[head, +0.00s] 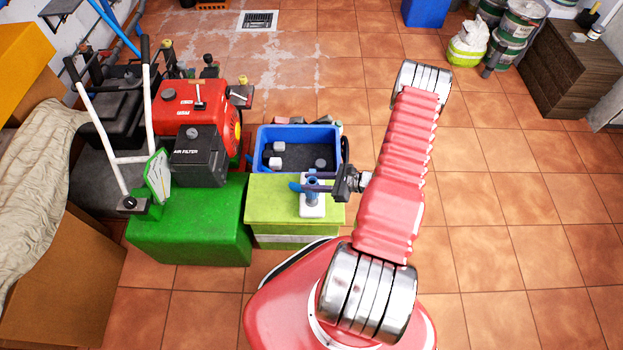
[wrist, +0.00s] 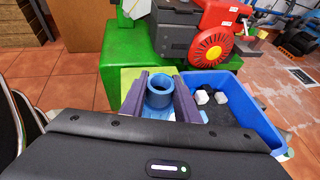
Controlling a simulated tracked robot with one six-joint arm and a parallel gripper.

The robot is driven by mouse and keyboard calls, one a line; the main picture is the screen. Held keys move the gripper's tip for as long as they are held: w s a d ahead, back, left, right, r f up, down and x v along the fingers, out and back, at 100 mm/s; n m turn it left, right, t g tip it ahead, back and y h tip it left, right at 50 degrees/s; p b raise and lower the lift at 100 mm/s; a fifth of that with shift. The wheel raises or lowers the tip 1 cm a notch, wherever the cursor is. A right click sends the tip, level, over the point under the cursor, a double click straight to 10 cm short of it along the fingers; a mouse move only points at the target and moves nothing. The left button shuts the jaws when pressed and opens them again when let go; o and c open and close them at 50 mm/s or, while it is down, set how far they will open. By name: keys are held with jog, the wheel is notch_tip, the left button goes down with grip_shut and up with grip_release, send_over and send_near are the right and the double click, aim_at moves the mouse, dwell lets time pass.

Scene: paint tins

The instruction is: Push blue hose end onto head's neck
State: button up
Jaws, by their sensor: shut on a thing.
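My gripper (head: 305,182) reaches in from the right, above a lime-green box top. Its purple fingers are closed on a blue tube-like piece, which I take for the blue hose end (wrist: 159,91). In the wrist view its round open mouth shows between the fingers, facing up. In the head view a white block (head: 312,209) sits on the lime top under the fingers, with a blue upright part above it. The fingers and tube hide the neck, so I cannot tell whether the hose end touches it or is around it.
The lime-green box (head: 270,207) stands beside a green block (head: 190,232). A blue bin (head: 262,146) with small white and grey pieces is just behind. A red engine with a black air filter box (head: 197,155) stands behind left. Tiled floor at right is clear.

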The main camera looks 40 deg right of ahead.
jog(key=shift+f, duration=0.8)
jog(key=shift+f, duration=2.1)
dwell(2.2)
jog(key=o, duration=1)
jog(key=v, duration=1.3)
jog(key=shift+s+d, duration=0.25)
jog(key=shift+s, duration=0.15)
